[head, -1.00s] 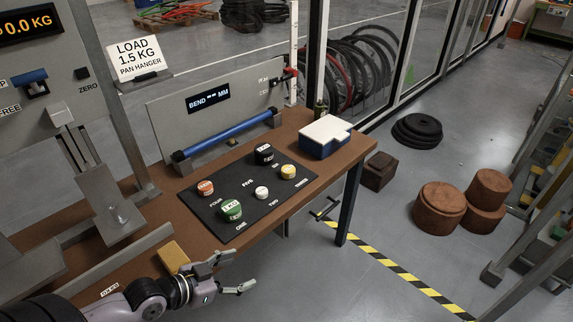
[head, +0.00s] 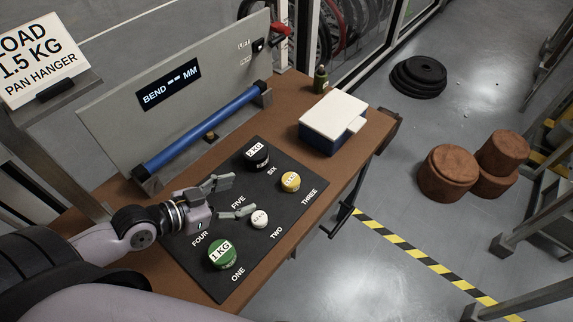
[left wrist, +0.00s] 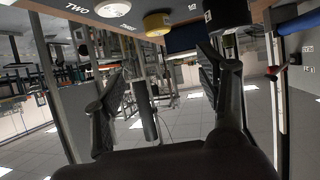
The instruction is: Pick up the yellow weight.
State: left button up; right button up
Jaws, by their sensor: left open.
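The yellow weight (head: 290,182) stands upright on the black mat (head: 213,283) by the label THREE. It also shows at the top of the left wrist view (left wrist: 157,23), upside down there. My left gripper (head: 241,196) is over the mat, open and empty, its fingers pointing toward the yellow weight but a gap short of it. The fingers also show in the left wrist view (left wrist: 162,62), spread apart. My right gripper is not in view.
A small white weight (head: 260,219) lies close by the lower finger. A black 2 KG weight (head: 255,154) and a green 1 KG weight (head: 222,253) stand on the mat. A blue box with white top (head: 334,115) and a blue bar (head: 203,131) are behind.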

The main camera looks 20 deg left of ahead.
pick_arm(q)
jog(key=x, duration=0.3)
send_near(291, 178)
jog(key=p+x, duration=0.1)
jog(key=x, duration=0.1)
jog(key=shift+w+d+f, duration=0.1)
jog(key=shift+w+d, duration=0.15)
jog(key=shift+w+d+f, duration=0.25)
jog(key=shift+w, duration=0.1)
jog(key=x, duration=0.4)
jog(key=shift+w+f+p, duration=0.1)
jog(key=shift+f+p, duration=0.05)
jog(key=shift+p, duration=0.2)
jog(key=shift+w+d+f, duration=0.1)
jog(key=shift+w+d, duration=0.05)
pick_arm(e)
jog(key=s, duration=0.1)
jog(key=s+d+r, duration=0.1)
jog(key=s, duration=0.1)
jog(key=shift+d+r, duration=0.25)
pick_arm(q)
jog(key=shift+c, duration=0.3)
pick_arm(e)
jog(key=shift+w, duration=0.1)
pick_arm(q)
grip_shut()
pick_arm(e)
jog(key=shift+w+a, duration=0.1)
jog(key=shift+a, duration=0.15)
